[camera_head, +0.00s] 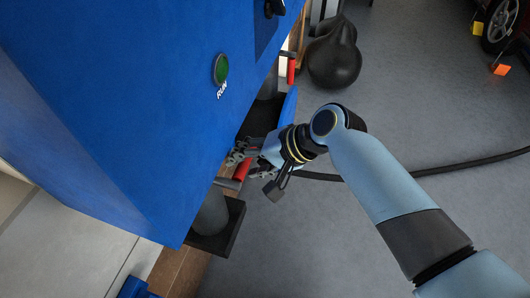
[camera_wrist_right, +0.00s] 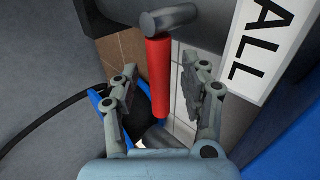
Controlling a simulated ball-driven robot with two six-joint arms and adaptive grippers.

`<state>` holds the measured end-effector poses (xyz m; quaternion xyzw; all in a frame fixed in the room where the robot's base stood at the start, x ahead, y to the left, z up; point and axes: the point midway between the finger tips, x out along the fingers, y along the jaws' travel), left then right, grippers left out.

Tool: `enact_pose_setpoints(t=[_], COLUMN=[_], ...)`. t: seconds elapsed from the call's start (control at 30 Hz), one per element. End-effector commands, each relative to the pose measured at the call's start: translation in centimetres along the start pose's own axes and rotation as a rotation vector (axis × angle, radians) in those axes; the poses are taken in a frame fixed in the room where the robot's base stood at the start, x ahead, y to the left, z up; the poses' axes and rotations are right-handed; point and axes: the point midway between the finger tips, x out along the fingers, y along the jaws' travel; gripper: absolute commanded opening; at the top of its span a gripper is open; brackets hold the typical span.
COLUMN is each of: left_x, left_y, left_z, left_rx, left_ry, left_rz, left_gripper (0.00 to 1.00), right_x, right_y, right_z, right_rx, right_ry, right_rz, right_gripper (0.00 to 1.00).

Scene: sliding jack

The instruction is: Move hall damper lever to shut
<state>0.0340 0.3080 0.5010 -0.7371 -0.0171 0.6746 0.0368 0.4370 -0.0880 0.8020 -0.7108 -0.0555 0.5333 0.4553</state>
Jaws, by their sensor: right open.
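The lever has a red grip (camera_wrist_right: 158,80) with a grey metal end piece (camera_wrist_right: 168,18), seen in the right wrist view. My right gripper (camera_wrist_right: 158,88) is open, with one finger on each side of the red grip and gaps showing on both sides. In the head view the red grip (camera_head: 242,169) shows under the edge of the blue cabinet, and my right gripper (camera_head: 244,160) is around it. A white label reading "ALL" (camera_wrist_right: 259,45), cut off by the frame edge, is beside the lever. My left gripper is not in view.
The blue cabinet (camera_head: 110,110) with a green RUN button (camera_head: 221,68) fills the left. Another red grip (camera_head: 291,67) is farther along its edge. A black bag (camera_head: 334,62) and a dark hose (camera_head: 450,168) lie on the grey floor, which is mostly clear.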

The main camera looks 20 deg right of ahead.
Motion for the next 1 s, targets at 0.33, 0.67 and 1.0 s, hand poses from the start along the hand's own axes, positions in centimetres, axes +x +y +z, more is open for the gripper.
enact_pose_setpoints(t=[0.33,0.67,1.0], left_x=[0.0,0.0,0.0], left_y=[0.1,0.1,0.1], left_z=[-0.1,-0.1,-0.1], left_rx=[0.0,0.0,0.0], left_ry=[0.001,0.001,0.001], left_rz=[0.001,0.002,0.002], left_gripper=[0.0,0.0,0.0], right_x=[-7.6,-10.5,-10.5], right_y=[0.1,0.0,0.0], right_z=[-0.1,-0.1,-0.1], right_rx=[-0.003,-0.001,0.0], right_ry=[0.004,0.003,0.002], right_rz=[0.002,0.001,0.001], right_gripper=[0.45,0.45,0.45])
